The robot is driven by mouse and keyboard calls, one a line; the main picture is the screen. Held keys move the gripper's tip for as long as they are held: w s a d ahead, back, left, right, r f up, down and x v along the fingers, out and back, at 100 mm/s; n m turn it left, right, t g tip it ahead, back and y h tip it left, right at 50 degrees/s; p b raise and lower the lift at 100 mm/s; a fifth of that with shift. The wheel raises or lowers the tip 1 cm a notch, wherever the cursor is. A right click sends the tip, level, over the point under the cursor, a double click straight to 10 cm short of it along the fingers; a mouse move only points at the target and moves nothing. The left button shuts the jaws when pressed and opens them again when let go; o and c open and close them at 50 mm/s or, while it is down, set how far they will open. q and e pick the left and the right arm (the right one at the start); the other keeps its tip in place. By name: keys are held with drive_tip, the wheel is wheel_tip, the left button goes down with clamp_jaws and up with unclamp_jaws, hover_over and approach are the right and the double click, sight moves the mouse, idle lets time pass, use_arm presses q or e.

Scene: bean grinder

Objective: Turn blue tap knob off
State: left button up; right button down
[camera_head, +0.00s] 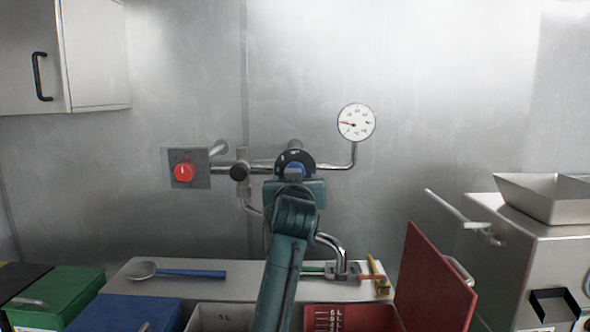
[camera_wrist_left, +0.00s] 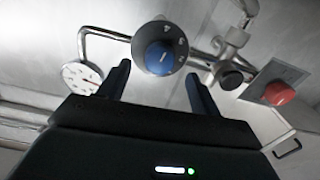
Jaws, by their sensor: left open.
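The blue tap knob (camera_wrist_left: 160,57) sits at the centre of a dark round dial (camera_wrist_left: 148,36) with white marks, on the wall pipe. In the head view only a sliver of blue (camera_head: 295,168) shows, under the dial's upper rim (camera_head: 294,155); my gripper hides the rest. My left gripper (camera_head: 294,180) is in front of the knob and points at the wall. In the left wrist view its two fingers (camera_wrist_left: 158,72) are apart, with the knob ahead between their tips; I see no contact. My right gripper is in neither view.
A red knob (camera_head: 184,172) on a wall plate is left of the dial. A pressure gauge (camera_head: 356,123) is up to the right. Below are a shelf with a blue-handled spoon (camera_head: 190,273), a curved spout (camera_head: 331,245) and bins. A grinder (camera_head: 540,240) stands right.

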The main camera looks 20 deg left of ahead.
use_arm(q)
drive_tip(key=shift+p+x, duration=0.7)
drive_tip(key=shift+x, duration=2.5)
drive_tip(key=shift+f, duration=0.1)
drive_tip(key=shift+c, duration=0.2)
drive_tip(key=c, duration=0.9)
drive_tip(key=shift+c, duration=0.2)
